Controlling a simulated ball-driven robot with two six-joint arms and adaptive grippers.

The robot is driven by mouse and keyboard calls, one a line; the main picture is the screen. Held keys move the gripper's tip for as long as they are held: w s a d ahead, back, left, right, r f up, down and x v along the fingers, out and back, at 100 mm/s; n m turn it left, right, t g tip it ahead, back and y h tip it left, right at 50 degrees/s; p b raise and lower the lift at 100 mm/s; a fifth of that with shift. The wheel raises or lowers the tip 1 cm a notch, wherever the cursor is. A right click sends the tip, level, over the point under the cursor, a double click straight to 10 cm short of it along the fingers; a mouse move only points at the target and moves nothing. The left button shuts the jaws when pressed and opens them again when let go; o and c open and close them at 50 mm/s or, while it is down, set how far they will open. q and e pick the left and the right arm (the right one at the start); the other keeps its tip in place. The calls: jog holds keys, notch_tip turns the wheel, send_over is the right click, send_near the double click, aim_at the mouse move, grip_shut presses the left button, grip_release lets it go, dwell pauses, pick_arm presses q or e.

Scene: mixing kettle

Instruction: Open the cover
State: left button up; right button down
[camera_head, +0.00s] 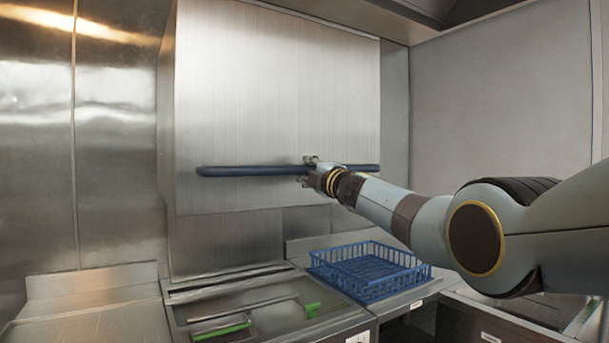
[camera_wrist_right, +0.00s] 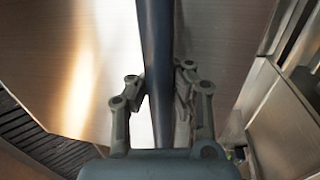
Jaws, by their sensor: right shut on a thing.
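The cover (camera_head: 275,85) is a large brushed-metal box-shaped hood in the middle of the head view. A long dark blue handle bar (camera_head: 240,171) runs level across its lower front. My right gripper (camera_head: 307,172) is at the bar, right of its middle, and is shut on it. In the right wrist view the handle bar (camera_wrist_right: 157,70) passes between the two fingers of the right gripper (camera_wrist_right: 162,98), with the metal face behind. The cover's lower edge stands above the counter, with a gap beneath. My left gripper is not in view.
A blue wire basket (camera_head: 368,270) stands on the counter below and right of the cover. A metal counter basin (camera_head: 250,318) with green-ended pieces lies below. Steel wall panels (camera_head: 115,140) are at left, and a grey wall (camera_head: 500,90) is at right.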

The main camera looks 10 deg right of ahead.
jog(key=shift+f, duration=0.1)
jog(key=c, duration=1.8)
grip_release()
jog(key=shift+s+d, duration=0.1)
jog(key=shift+d, duration=0.05)
jog(key=shift+c, duration=0.2)
jog(key=o, duration=0.5)
jog(key=shift+s+d+r, duration=0.2)
jog(key=shift+s+r, duration=0.15)
jog(key=shift+s, duration=0.1)
jog(key=shift+c, duration=0.2)
jog(key=shift+o, duration=1.3)
jog(key=shift+w+a, duration=0.1)
jog(key=shift+w+a+f, duration=0.1)
jog(key=shift+w, duration=0.05)
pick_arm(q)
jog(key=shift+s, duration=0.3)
pick_arm(e)
jog(key=v, duration=0.7)
jog(key=shift+s, duration=0.3)
jog(key=shift+f, duration=0.15)
